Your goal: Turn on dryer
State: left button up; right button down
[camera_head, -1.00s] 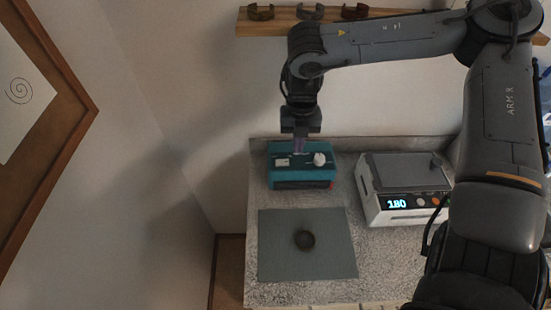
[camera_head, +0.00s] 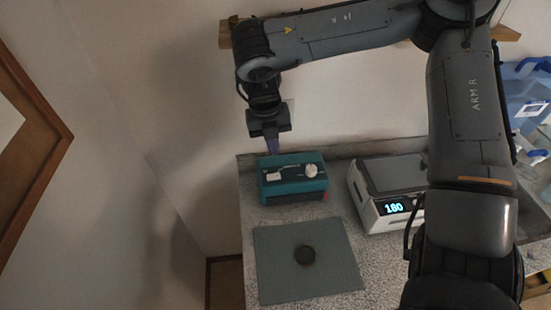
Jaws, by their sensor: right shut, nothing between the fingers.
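A teal box (camera_head: 292,188) that may be the dryer stands on the speckled counter by the back wall. Its top has a dark panel with a white switch-like part (camera_head: 273,177) at left and a round white knob (camera_head: 311,170) at right. The switch position is too small to tell. My right gripper (camera_head: 272,148) points down, shut and empty, just above and behind the box's left part. It appears clear of the box. A white device (camera_head: 390,190) with a lit "180" display and a dark grey top stands to the right. My left gripper is out of view.
A wooden shelf (camera_head: 228,33) is on the wall behind my right arm. Blue-tinted containers (camera_head: 525,95) stand at far right.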

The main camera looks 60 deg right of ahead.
aim_at(278, 175)
jog(key=f, duration=0.6)
jog(key=s+f, duration=0.1)
jog(key=f, duration=0.2)
jog(key=shift+d+f, duration=0.3)
jog(key=shift+d, duration=0.05)
jog(key=shift+s+d+f+t+y, duration=0.1)
jog(key=shift+d+t+y, duration=0.1)
jog(key=shift+t+y, duration=0.15)
jog(key=shift+s+f, duration=0.1)
jog(key=shift+w+a, duration=0.1)
jog(key=shift+w, duration=0.15)
